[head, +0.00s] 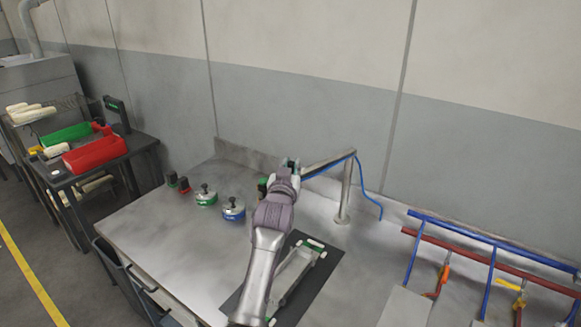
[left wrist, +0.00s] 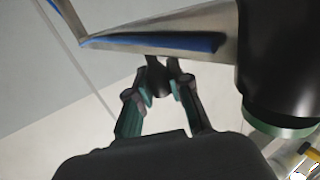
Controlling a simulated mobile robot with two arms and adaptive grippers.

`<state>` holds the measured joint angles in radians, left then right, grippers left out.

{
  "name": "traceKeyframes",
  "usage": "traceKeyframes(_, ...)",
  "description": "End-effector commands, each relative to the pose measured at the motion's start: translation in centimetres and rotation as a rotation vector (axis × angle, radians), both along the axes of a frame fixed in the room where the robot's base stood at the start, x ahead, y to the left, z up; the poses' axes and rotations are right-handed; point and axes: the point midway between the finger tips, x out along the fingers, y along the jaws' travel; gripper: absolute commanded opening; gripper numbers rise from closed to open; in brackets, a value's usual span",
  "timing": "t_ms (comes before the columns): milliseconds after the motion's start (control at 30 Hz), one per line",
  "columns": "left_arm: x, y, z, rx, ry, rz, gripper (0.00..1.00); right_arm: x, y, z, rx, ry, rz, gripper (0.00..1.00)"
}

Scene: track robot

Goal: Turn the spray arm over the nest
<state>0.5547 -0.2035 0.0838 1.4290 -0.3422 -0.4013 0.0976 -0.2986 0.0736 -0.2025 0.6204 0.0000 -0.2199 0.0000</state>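The spray arm (head: 325,163) is a metal bar on an upright post at the back of the steel bench, with a blue hose along it; the bar also crosses the left wrist view (left wrist: 150,43). A dark spray head with a green ring (left wrist: 275,125) hangs from it at the right there. My left gripper (head: 287,170) is at the bar's free end. In the left wrist view, its fingers (left wrist: 160,90) close in around a short dark handle (left wrist: 157,76) below the bar. The nest (head: 293,268) on a dark mat is partly hidden by my left arm. My right gripper is out of view.
Two round pots, one green (head: 206,197) and one blue (head: 233,210), stand left of my arm. Blue and red rails (head: 470,235) with hanging tools are at the right. A side table with a red bin (head: 95,154) stands at the far left.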

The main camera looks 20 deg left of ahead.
Motion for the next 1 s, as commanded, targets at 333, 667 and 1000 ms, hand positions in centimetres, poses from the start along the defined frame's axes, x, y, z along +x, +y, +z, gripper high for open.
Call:
traceKeyframes(333,0.0,0.0,0.1,-0.001,-0.003,-0.001,0.45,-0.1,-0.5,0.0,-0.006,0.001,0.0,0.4)
traceKeyframes(667,0.1,0.0,2.5,0.0,-0.007,-0.001,0.45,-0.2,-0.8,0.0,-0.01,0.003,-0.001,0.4)
traceKeyframes(1000,0.1,-0.1,8.7,0.0,-0.007,-0.001,0.45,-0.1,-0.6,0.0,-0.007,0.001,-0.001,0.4)
